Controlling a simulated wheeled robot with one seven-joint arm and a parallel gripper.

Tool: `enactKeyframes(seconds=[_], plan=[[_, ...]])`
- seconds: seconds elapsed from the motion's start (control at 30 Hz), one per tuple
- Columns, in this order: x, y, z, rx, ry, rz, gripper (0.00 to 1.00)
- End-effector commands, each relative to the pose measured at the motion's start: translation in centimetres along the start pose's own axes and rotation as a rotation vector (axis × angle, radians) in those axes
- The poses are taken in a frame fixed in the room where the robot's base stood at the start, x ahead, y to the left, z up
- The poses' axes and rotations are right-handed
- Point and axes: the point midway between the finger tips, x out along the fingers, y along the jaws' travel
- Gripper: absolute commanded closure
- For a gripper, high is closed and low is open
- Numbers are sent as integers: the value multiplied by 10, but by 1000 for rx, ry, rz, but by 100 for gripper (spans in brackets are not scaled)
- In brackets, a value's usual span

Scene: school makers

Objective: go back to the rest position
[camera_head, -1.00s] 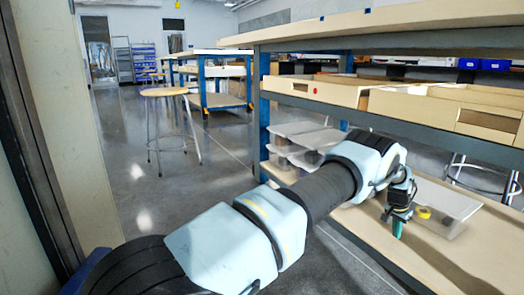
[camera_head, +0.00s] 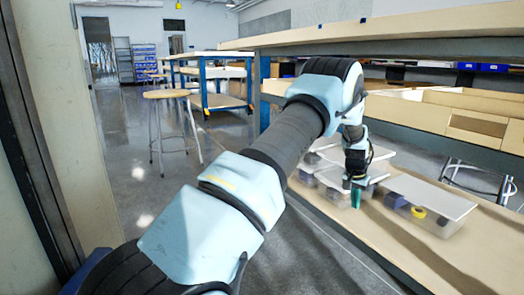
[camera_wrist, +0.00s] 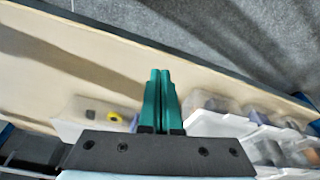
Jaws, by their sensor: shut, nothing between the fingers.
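My gripper (camera_head: 356,197) points down above the lower wooden shelf (camera_head: 455,262) of the workbench, in front of the clear bins. In the wrist view its two green fingers (camera_wrist: 161,75) lie close together with nothing between them. My arm reaches from the lower left of the head view up to the shelf. It hides part of the bench and of the bins behind it.
A clear bin (camera_head: 440,221) with a white lid holds a yellow round item (camera_head: 418,212). More clear bins (camera_head: 333,186) stand to the left. Wooden drawers (camera_head: 476,123) sit above under the benchtop (camera_head: 420,24). A stool (camera_head: 166,94) stands on open floor (camera_head: 120,170).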

Motion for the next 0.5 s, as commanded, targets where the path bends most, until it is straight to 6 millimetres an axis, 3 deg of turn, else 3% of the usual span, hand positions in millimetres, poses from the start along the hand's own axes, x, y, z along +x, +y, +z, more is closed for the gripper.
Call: enactKeyframes(seconds=[0.03,0.2,0.33,0.5], plan=[[-29,-22,11,-42,-2,-10,100],[-110,-80,76,-192,-24,-40,100],[-168,-109,139,-304,-40,-63,100],[-232,-123,231,-441,-59,-91,100]])
